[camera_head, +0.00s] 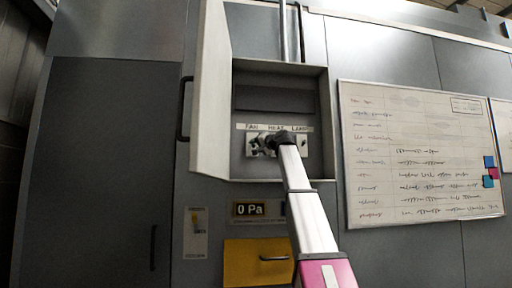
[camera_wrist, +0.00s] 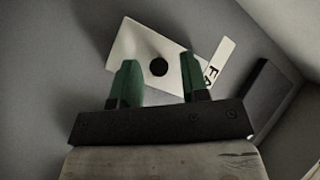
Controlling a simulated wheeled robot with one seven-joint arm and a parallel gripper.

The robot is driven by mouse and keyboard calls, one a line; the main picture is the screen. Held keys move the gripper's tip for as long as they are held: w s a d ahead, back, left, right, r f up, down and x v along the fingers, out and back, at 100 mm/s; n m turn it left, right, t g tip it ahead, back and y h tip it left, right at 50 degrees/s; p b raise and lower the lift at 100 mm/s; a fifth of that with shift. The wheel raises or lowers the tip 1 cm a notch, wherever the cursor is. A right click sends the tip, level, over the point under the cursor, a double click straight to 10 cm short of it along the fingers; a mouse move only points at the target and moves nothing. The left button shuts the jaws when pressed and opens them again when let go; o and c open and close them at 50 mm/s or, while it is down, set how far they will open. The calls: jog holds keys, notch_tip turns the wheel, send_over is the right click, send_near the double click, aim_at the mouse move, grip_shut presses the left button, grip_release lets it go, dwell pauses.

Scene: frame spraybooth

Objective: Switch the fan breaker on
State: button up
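The breaker box (camera_head: 318,110) stands open in the wall, with a label strip reading FAN, HEAT and LAMP above its breakers. The fan breaker (camera_head: 253,147) is the leftmost, a pale plate partly covered by my gripper in the head view. In the wrist view, its pale plate (camera_wrist: 136,42) carries a dark round knob (camera_wrist: 159,67), beside a label starting "FA". My gripper (camera_wrist: 158,60) has two green fingers, apart, with the knob appearing between them and nothing clasped. I cannot tell the knob's on or off position. The heat breaker is mostly hidden behind my gripper.
The box door (camera_head: 211,95) is swung open at the left. Below the box are a display reading 0 Pa (camera_head: 249,209) and a yellow drawer-like panel (camera_head: 240,262). A whiteboard (camera_head: 420,150) hangs at the right. A box wall edges the wrist view's right side.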

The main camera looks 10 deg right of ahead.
grip_shut()
jog(key=shift+r, duration=0.1)
notch_tip(320, 180, up, 2)
jog(key=m+g+h, duration=0.1)
jog(key=m+g, duration=0.1)
jog(key=g, duration=0.1)
jog(key=shift+g+h, duration=0.3)
jog(key=shift+w+r+m+g+h, duration=0.15)
jog(key=shift+r+m+g, duration=0.15)
jog(key=shift+g, duration=0.45)
jog(key=shift+w+r+m+g+h, duration=0.1)
jog(key=shift+r+m+g+h, duration=0.15)
jog(key=shift+m+g, duration=0.35)
jog(key=shift+w+r+m+g+h, duration=0.1)
jog(key=shift+r+m+g, duration=0.15)
jog(key=shift+g, duration=0.6)
jog(key=shift+s, duration=0.1)
jog(key=shift+o, duration=0.5)
grip_release()
